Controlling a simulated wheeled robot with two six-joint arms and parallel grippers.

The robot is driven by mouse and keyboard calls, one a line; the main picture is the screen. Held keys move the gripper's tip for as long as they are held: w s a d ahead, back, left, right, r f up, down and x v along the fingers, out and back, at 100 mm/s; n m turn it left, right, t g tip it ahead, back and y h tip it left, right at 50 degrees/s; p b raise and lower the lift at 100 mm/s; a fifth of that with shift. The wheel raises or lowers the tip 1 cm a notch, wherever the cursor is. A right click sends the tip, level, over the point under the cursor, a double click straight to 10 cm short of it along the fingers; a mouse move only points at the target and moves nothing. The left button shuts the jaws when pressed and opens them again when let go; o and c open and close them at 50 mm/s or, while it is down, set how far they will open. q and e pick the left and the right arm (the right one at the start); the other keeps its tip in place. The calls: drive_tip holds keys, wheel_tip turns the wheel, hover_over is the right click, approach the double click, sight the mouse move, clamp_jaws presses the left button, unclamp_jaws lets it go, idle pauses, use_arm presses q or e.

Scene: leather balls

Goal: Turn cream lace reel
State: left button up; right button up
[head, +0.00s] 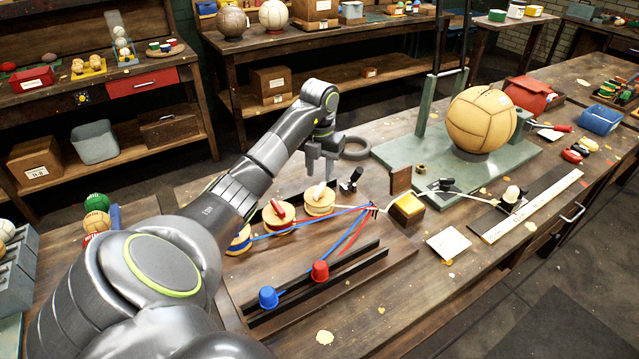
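The cream lace reel (320,204) is a round wooden reel with a pale upright handle, at the far end of a row of reels on a wooden board. A cream lace runs from it to the right toward a small dark post (373,209). My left gripper (321,176) points down just above and behind the cream reel's handle. Its two fingers are apart with a gap between them, and I see nothing held. I cannot tell whether the fingers touch the handle. My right gripper is not in view.
A red reel (279,216) and a partly hidden blue reel (239,241) sit beside it. Red and blue laces cross the board.

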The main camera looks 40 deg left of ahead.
sight(320, 189)
use_arm(q)
wheel_tip(320, 189, down, 5)
drive_tip(key=b, duration=0.3)
drive_tip(key=shift+r, duration=0.15)
drive_tip(key=shift+f, duration=0.35)
drive_tip(key=shift+c, duration=0.3)
clamp_jaws()
